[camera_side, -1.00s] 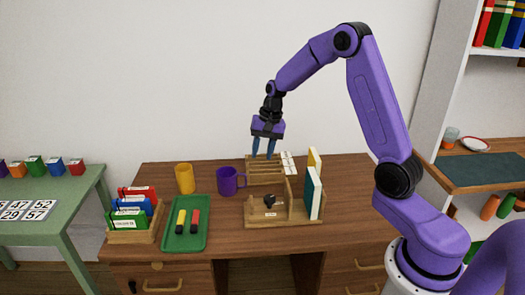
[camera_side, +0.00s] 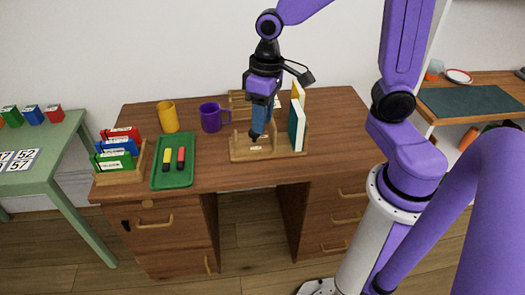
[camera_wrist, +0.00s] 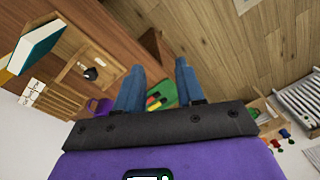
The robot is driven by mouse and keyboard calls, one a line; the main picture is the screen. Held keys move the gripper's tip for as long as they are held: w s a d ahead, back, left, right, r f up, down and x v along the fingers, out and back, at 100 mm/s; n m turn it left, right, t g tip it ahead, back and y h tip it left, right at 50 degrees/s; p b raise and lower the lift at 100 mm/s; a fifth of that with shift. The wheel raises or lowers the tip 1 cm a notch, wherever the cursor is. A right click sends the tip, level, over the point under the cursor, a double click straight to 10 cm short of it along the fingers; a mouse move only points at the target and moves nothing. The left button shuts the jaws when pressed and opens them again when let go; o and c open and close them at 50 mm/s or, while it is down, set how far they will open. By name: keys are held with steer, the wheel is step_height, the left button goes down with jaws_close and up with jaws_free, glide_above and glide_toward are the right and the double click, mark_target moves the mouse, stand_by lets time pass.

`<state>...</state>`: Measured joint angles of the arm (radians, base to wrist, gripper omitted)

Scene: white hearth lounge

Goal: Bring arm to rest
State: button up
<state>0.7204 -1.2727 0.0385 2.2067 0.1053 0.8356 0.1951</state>
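My gripper (camera_wrist: 159,72) has two blue fingers with a clear gap between them in the wrist view, and nothing is held there. In the side view my gripper (camera_side: 259,128) points down over the front wooden organizer (camera_side: 240,156), and its fingers overlap in this view. A small black object (camera_wrist: 91,73) sits in the organizer in the wrist view, to the left of my fingers and apart from them. In the side view it is hard to separate from my fingertips.
The brown desk (camera_side: 335,125) holds a green tray (camera_side: 172,181) with yellow and red markers, a purple mug (camera_side: 210,118), a yellow cup (camera_side: 168,117), a file rack (camera_side: 122,176) and upright books (camera_side: 297,126). A green table (camera_side: 55,150) stands left, a shelf unit right.

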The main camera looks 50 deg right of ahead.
steer(key=s+d+n, duration=0.1)
steer(key=s+n, duration=0.8)
steer(key=s, duration=0.7)
steer(key=shift+s+d+r+h, duration=0.25)
steer(key=shift+d+r+h, duration=0.05)
steer(key=shift+d+h, duration=0.1)
